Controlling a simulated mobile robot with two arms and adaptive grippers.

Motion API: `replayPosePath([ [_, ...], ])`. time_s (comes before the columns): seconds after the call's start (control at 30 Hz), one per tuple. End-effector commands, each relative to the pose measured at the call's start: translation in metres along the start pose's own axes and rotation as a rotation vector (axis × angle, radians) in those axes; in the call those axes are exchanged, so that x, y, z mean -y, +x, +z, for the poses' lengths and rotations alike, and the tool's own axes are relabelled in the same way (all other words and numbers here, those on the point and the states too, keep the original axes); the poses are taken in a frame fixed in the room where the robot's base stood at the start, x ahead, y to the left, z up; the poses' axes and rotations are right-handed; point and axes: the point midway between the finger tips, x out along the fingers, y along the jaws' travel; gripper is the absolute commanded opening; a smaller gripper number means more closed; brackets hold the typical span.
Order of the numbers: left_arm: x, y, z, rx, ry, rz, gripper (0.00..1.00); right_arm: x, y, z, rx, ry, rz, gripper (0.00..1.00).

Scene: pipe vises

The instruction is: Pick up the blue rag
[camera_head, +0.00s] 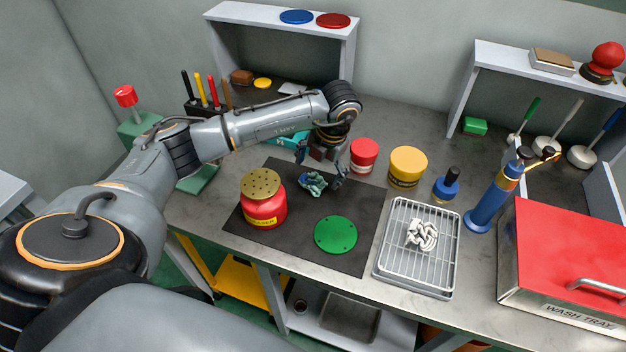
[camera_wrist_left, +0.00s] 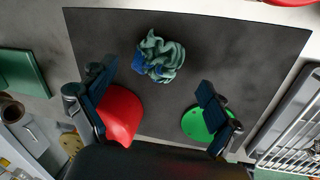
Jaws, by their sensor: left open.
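The blue rag (camera_head: 312,184) is a crumpled blue-green cloth on the black mat (camera_head: 282,259). In the left wrist view the rag (camera_wrist_left: 160,56) lies just beyond the fingertips, roughly midway across the mat. My left gripper (camera_head: 322,172) is open and empty, pointing down close above the rag with its fingers spread on either side in the head view. I cannot tell the exact height between them. My right gripper is not in view.
A red jar (camera_head: 264,207) with a perforated lid and a green disc (camera_head: 336,235) share the mat. Red (camera_head: 364,154) and yellow (camera_head: 407,167) containers stand behind.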

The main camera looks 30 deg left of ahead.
Motion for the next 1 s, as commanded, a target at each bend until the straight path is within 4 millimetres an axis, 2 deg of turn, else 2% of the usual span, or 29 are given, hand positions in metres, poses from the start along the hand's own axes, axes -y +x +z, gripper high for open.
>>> replayPosePath([
  [0.1, -0.004, 0.016, 0.001, -0.006, -0.001, 0.001, 0.90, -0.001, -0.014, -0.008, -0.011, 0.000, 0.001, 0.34],
  [0.23, -0.003, 0.033, 0.002, -0.004, 0.001, 0.000, 0.90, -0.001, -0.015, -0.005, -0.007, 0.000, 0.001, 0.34],
  [0.53, -0.002, 0.039, 0.002, -0.001, 0.001, 0.000, 0.90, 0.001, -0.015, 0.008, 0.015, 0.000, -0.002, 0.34],
  [0.6, -0.002, 0.039, 0.002, -0.001, 0.001, 0.000, 0.77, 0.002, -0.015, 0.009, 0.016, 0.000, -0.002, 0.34],
  [0.77, -0.002, 0.039, 0.002, -0.001, 0.001, 0.000, 0.54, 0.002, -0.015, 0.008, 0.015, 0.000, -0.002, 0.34],
  [1.0, -0.003, 0.039, 0.002, -0.001, 0.000, 0.001, 0.50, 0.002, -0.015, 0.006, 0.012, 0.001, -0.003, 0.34],
])
